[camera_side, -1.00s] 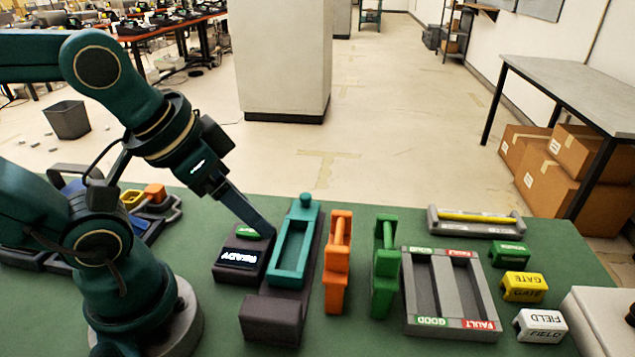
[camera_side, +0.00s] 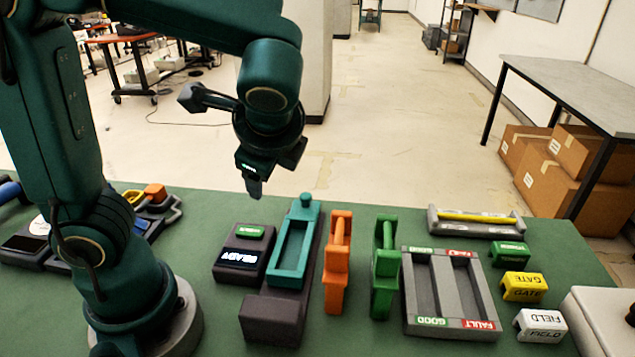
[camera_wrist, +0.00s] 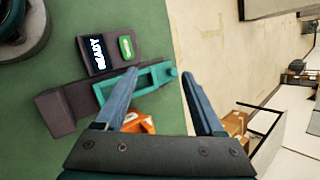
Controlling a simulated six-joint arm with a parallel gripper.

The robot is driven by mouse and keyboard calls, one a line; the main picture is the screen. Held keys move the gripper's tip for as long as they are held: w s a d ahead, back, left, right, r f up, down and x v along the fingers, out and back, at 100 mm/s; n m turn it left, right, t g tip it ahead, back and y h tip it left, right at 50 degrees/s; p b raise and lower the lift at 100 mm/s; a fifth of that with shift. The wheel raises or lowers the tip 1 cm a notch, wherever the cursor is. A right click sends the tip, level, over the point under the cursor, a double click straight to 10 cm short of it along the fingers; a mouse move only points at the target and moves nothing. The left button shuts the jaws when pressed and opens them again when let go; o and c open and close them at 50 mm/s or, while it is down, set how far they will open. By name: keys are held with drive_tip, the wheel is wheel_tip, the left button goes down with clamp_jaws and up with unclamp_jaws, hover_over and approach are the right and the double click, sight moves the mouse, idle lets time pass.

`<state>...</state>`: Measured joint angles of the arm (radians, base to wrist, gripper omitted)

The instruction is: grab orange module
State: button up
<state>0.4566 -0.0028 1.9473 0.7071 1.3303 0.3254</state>
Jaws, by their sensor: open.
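The orange module (camera_side: 337,262) stands on the green table between the teal cradle and the green module, with its bar handle on top. In the wrist view a part of the orange module (camera_wrist: 138,122) shows between my fingers, partly hidden by the left finger and the gripper body. My gripper (camera_side: 254,190) is up in the air, to the left of and above the orange module, apart from it. In the wrist view my gripper (camera_wrist: 162,92) has its two fingers spread wide with nothing held.
The teal cradle (camera_side: 306,234) on its dark base and the READY box (camera_side: 240,262) stand left of the orange module. The green module (camera_side: 384,270) is close on its right. The grey GOOD/FAULT tray (camera_side: 451,325) and labelled blocks lie further right.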

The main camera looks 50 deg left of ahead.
sight(340, 235)
drive_tip(key=w+d+f+m+t+y, duration=0.1)
drive_tip(key=d+f+m, duration=0.1)
drive_tip(key=d+m, duration=0.1)
drive_tip(key=w+d+f+m+t+y, duration=0.1)
drive_tip(key=d+f+m+t, duration=0.1)
drive_tip(key=d+m, duration=0.1)
drive_tip(key=w+d+f+m+t, duration=0.1)
drive_tip(key=w+d+f+m, duration=0.1)
drive_tip(key=d, duration=0.3)
drive_tip(key=shift+w+d+f+m+y, duration=0.1)
drive_tip(key=shift+f+m+y, duration=0.25)
drive_tip(key=shift+m, duration=0.45)
drive_tip(key=shift+x, duration=2.45)
drive_tip(key=shift+r, duration=0.1)
clamp_jaws()
